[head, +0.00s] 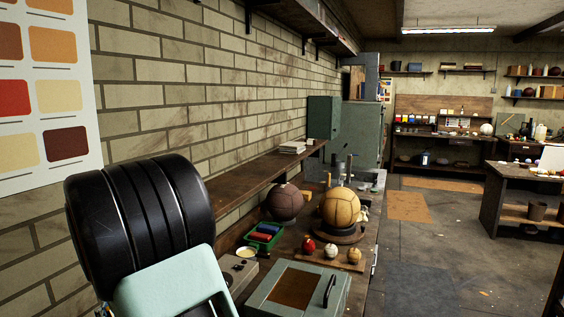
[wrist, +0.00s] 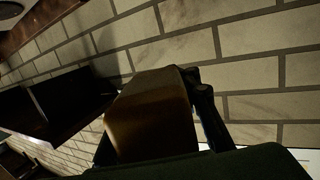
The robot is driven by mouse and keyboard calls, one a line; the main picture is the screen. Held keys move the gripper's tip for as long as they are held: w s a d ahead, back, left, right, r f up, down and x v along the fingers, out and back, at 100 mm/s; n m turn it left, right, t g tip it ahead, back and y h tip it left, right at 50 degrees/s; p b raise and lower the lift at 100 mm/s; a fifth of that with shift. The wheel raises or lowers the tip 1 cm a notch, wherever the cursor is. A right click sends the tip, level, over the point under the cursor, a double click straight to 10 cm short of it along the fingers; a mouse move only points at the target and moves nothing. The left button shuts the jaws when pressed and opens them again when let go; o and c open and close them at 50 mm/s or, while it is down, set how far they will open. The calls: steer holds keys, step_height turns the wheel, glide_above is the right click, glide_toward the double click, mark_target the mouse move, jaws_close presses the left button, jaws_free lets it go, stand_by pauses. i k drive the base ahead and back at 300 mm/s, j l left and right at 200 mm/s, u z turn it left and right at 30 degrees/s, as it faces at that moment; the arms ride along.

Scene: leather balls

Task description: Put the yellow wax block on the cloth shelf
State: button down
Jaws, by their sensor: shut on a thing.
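In the wrist view my gripper (wrist: 155,92) is shut on a block with a smooth amber-brown face (wrist: 150,122), in dim light. It looks like the yellow wax block. A black finger shows along its right side; the other finger is mostly hidden behind the block. The block is held up in front of the brick wall, with no surface visible under it. In the head view my arm fills the lower left, and the gripper and block are out of sight. I cannot tell which shelf is the cloth shelf; a dark wall shelf (head: 300,18) runs along the top.
A lower wooden ledge (head: 250,181) carries a stack of pale books (head: 292,147). The bench below holds a brown ball (head: 285,202), a yellow ball (head: 340,207), a green tray (head: 263,237) and a pale green metal box (head: 298,292). Open floor lies right.

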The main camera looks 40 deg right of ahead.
mark_target(248, 182)
steer(key=k+l, duration=0.15)
steer(key=l, duration=0.5)
steer(key=k+l+z, duration=0.15)
steer(key=l, duration=1.2)
steer(key=l+z, duration=0.2)
steer(key=l, duration=1.15)
steer(key=i+l, duration=0.15)
steer(key=l, duration=0.15)
steer(key=i+l+z, duration=0.1)
steer(key=l, duration=0.25)
steer(key=i+l+z, duration=0.1)
steer(key=i, duration=0.65)
